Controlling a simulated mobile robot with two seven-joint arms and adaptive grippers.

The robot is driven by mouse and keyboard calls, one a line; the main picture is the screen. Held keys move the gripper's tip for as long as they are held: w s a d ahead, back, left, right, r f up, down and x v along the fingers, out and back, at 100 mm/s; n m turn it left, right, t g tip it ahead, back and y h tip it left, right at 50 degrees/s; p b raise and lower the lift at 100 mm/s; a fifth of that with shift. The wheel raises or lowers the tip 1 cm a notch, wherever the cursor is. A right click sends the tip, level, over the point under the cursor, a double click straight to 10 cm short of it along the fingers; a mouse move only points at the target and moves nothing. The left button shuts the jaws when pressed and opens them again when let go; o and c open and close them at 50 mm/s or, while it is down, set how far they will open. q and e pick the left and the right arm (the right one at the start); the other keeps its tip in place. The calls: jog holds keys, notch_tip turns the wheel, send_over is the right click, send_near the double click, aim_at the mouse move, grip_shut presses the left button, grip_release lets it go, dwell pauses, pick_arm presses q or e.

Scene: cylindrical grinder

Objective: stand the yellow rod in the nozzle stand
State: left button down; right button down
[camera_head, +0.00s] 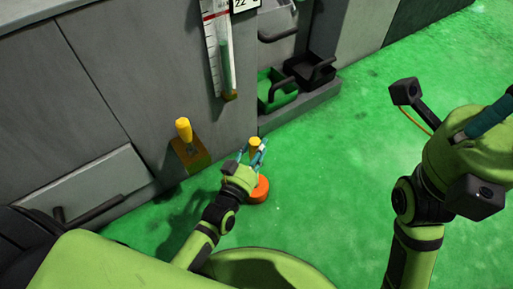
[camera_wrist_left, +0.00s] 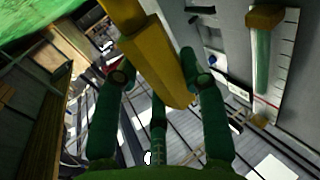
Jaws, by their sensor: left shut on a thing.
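My left gripper (camera_head: 255,152) is shut on the yellow rod (camera_head: 254,143), out in front of the grey machine. In the left wrist view the yellow rod (camera_wrist_left: 155,62) lies slantwise between the two dark green fingers of the left gripper (camera_wrist_left: 160,72). Its top runs out of that picture. An orange round piece (camera_head: 260,190) shows just below the left gripper, partly hidden by it. I cannot tell whether it touches the rod, or whether it is the nozzle stand. My right gripper (camera_head: 490,117) is at the right edge, partly cut off.
A yellow handle (camera_head: 183,130) stands up from a yellow-brown block (camera_head: 190,155) at the machine's front. A gauge (camera_head: 220,55) hangs on the grey wall. A green bin (camera_head: 277,90) and a black bin (camera_head: 312,70) sit on a ledge. The green floor (camera_head: 340,160) between my arms is clear.

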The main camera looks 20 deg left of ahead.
pick_arm(q)
jog(key=shift+f+b, duration=0.4)
jog(key=shift+f, duration=0.3)
jog(key=c, duration=0.6)
grip_release()
jog(key=shift+c, duration=0.2)
jog(key=shift+s, duration=0.1)
jog(key=s+a, duration=0.1)
jog(key=s, duration=1)
jog(key=shift+s+a, duration=0.3)
jog(key=shift+s, duration=0.05)
